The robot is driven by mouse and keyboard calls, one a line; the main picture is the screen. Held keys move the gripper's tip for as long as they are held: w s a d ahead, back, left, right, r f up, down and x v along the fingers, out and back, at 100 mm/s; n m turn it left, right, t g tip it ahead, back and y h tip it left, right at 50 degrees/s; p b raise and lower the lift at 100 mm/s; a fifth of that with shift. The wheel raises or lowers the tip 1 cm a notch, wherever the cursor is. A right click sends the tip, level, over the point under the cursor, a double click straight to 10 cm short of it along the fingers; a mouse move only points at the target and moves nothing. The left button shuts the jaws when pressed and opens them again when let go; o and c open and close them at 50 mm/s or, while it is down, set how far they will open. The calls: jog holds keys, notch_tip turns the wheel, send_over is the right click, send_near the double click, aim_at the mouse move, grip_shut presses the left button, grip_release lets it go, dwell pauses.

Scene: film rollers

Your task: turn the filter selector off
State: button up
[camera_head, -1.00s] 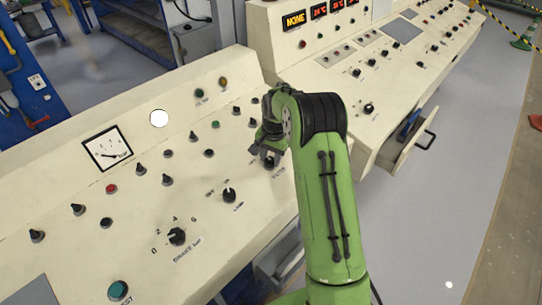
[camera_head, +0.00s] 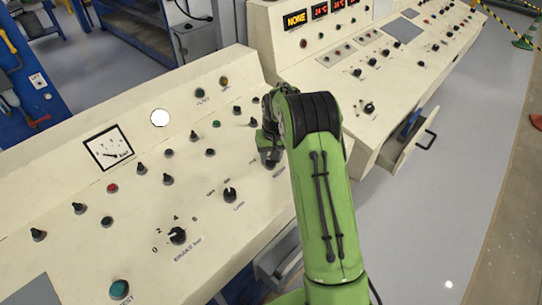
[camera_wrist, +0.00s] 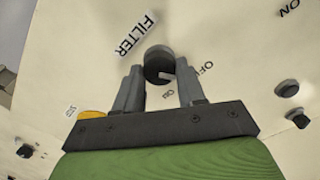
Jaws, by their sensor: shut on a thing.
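The filter selector (camera_wrist: 157,62) is a round dark knob with a light pointer mark, beside the FILTER label (camera_wrist: 136,35) in the wrist view. My gripper (camera_wrist: 159,74) is shut on it, one finger on each side. The pointer mark sits at the knob's lower right, between the OFF label (camera_wrist: 206,68) and a smaller label (camera_wrist: 168,92) that is probably ON. In the head view my gripper (camera_head: 267,150) is down at the console's right part, and my green arm hides much of the knob.
A yellow button (camera_wrist: 92,115) lies beside my gripper's left side. An open drawer (camera_head: 405,145) juts out from the second console at right.

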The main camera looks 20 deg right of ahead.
aim_at(275, 162)
dwell(0.4)
jog(key=o, duration=1.1)
jog(key=shift+c, duration=0.2)
jog(key=shift+r, duration=0.1)
notch_tip(275, 162, up, 16)
jog(key=s+p, duration=0.1)
jog(key=p, duration=0.1)
jog(key=shift+s+d+f, duration=0.2)
jog(key=shift+s+d, duration=0.1)
